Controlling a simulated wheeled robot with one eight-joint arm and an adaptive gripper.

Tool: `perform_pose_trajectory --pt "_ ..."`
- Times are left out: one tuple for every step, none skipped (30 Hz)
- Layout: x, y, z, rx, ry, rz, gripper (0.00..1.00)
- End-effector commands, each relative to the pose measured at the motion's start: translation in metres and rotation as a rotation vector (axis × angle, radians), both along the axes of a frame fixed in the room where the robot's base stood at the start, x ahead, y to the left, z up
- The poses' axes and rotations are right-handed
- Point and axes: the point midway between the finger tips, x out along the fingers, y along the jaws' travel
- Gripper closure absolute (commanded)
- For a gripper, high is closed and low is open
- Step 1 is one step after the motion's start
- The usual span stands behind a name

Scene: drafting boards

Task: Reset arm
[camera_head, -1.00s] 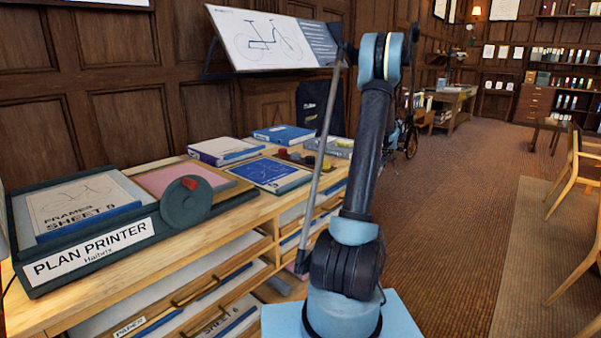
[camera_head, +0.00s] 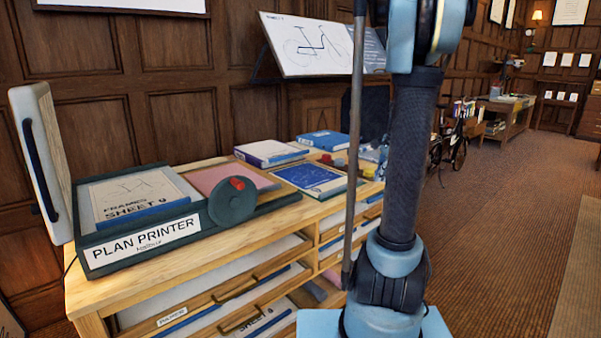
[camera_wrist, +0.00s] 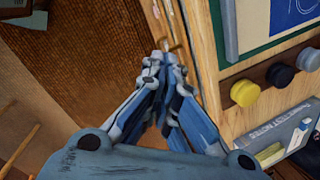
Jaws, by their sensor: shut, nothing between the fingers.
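My gripper (camera_wrist: 165,62) shows in the wrist view, pointing away from the camera. Its fingers are shut together with nothing between them. It hangs over the brown floor (camera_wrist: 65,75), beside the edge of the wooden cabinet (camera_wrist: 207,75). In the head view my blue and black arm (camera_head: 409,160) stands upright right of centre, in front of the cabinet (camera_head: 185,268). My gripper is out of sight in the head view.
The plan printer (camera_head: 145,245) sits on the cabinet's left end, its lid (camera_head: 40,150) raised. Books (camera_head: 270,152) and a blueprint sheet (camera_head: 310,178) lie farther along. Yellow and black knobs (camera_wrist: 244,92) line the cabinet edge. Open carpet (camera_head: 500,230) lies to the right.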

Motion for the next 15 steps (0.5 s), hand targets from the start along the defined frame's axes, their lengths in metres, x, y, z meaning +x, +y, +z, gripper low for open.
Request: perform_pose_trajectory --pt "-0.014 0.01 0.002 -0.015 -0.005 0.05 1.0" --pt "-0.021 0.015 0.004 -0.025 -0.009 0.08 1.0" --pt "-0.031 0.022 0.005 -0.037 -0.013 0.123 1.0" --pt "-0.038 0.026 0.005 -0.048 -0.015 0.155 1.0" --pt "-0.046 0.031 0.006 -0.058 -0.017 0.185 1.0" --pt "-0.056 0.036 0.006 -0.072 -0.022 0.227 1.0" --pt "-0.063 0.041 0.006 -0.081 -0.025 0.259 1.0" --pt "-0.071 0.045 0.006 -0.09 -0.027 0.292 1.0" --pt "-0.081 0.05 0.006 -0.104 -0.031 0.334 1.0" --pt "-0.089 0.054 0.005 -0.114 -0.034 0.366 1.0" --pt "-0.096 0.057 0.005 -0.124 -0.036 0.397 1.0" --pt "-0.106 0.062 0.004 -0.137 -0.04 0.44 1.0" --pt "-0.114 0.066 0.003 -0.145 -0.043 0.471 1.0" --pt "-0.122 0.069 0.001 -0.155 -0.045 0.503 1.0" --pt "-0.131 0.073 0.0 -0.167 -0.049 0.545 1.0"
